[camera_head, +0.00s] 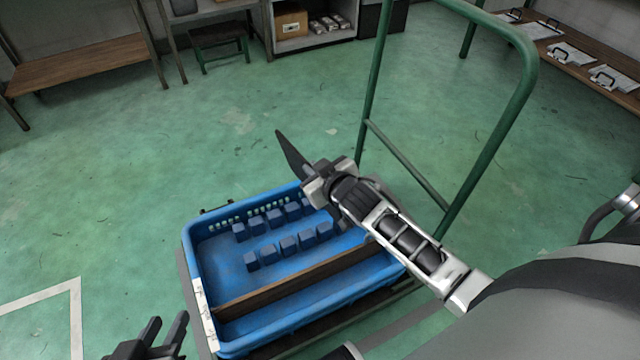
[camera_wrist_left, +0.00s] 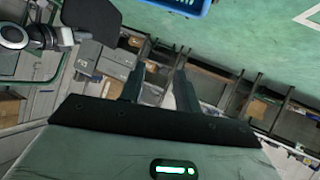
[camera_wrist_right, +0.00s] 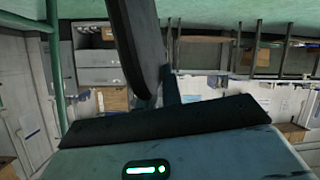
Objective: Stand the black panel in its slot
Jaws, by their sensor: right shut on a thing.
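The black panel (camera_head: 292,156) is a thin dark plate, held tilted above the back edge of the blue tray. My right gripper (camera_head: 317,181) is shut on it. In the right wrist view the panel (camera_wrist_right: 138,42) rises between the fingers. It also shows in the left wrist view (camera_wrist_left: 92,17). The blue tray (camera_head: 235,351) holds two rows of blue blocks (camera_head: 289,246) with gaps between them. No panel stands in the gaps I can see; the right end is partly hidden by my right arm. My left gripper (camera_head: 168,335) is open and empty, left of the tray's front corner.
A brown divider (camera_head: 290,283) runs across the tray. The tray sits on a cart with a green handle frame (camera_head: 487,140) at the right, close to my right arm. A wooden bench (camera_head: 80,68) and shelves stand behind. Green floor at left is clear.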

